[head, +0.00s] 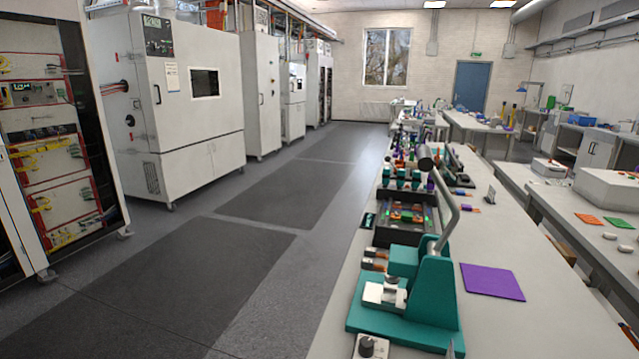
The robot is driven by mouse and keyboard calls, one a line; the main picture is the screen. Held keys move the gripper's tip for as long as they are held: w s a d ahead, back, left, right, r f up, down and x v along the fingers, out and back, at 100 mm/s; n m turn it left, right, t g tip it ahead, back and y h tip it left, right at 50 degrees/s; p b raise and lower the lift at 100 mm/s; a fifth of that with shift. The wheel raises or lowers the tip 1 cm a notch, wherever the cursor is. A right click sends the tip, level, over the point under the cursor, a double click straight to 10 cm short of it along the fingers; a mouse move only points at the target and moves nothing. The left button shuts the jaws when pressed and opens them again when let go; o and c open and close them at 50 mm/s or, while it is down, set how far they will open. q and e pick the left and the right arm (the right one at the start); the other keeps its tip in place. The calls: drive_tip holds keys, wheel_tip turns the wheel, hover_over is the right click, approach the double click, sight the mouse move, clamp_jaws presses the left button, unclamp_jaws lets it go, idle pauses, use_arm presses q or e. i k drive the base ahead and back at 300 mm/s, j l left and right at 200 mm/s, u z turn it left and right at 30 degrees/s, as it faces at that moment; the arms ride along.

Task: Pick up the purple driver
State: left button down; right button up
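I cannot pick out the purple driver for certain. Several small upright items with coloured parts, some purplish, form a cluster (408,150) farther along the long bench (540,322). They are too small to tell apart. A flat purple mat (492,281) lies on the near part of this bench, with nothing on it. Neither of my grippers shows in the head view.
A teal lever press (428,285) with a raised grey handle stands at the bench's near left edge. Behind it is a dark fixture (405,218). Open floor (250,240) runs left of the bench, with white cabinets (180,95) beyond. Another bench stands right.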

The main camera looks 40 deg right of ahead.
sight(430, 185)
drive_tip(key=i+j, duration=0.25)
drive_tip(key=i, duration=0.15)
drive_tip(key=i+j, duration=0.55)
drive_tip(key=i, duration=0.25)
drive_tip(key=i+l+z, duration=0.15)
drive_tip(key=i+z, duration=0.4)
drive_tip(key=z, duration=0.25)
drive_tip(key=i+z, duration=0.45)
drive_tip(key=i+j+z, duration=0.1)
drive_tip(key=z, duration=0.3)
drive_tip(key=i+z, duration=0.5)
drive_tip(key=i+j+z, duration=0.35)
drive_tip(key=i+z, duration=0.15)
drive_tip(key=i+j+z, duration=0.95)
drive_tip(key=k+j, duration=0.1)
